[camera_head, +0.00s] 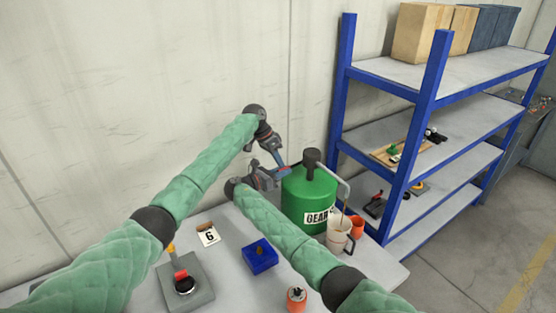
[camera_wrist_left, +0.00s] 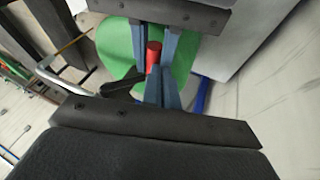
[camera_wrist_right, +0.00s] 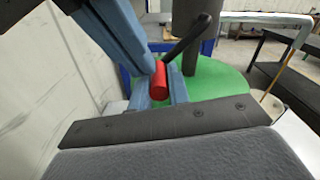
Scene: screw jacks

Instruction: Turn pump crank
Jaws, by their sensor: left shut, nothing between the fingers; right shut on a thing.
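The green gear oil drum (camera_head: 306,200) stands at the back of the table with a dark pump (camera_head: 312,160) on top. The pump's dark crank arm (camera_wrist_right: 188,40) ends in a red handle (camera_wrist_right: 158,80), which also shows in the left wrist view (camera_wrist_left: 153,52). My right gripper (camera_head: 279,176) is shut on the red handle left of the pump. My left gripper (camera_head: 281,162) is shut and empty, its fingertips close beside the handle; I cannot tell whether they touch. The pump spout (camera_head: 342,183) bends down over a pale jug (camera_head: 338,241). A thin brownish line runs below the spout.
A blue bin (camera_head: 259,262), a grey base with a red-topped part (camera_head: 184,284), a card marked 6 (camera_head: 208,236) and orange-red containers (camera_head: 296,297) stand on the table (camera_head: 222,295). A blue-framed shelf (camera_head: 427,105) is at right; the wall is close behind.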

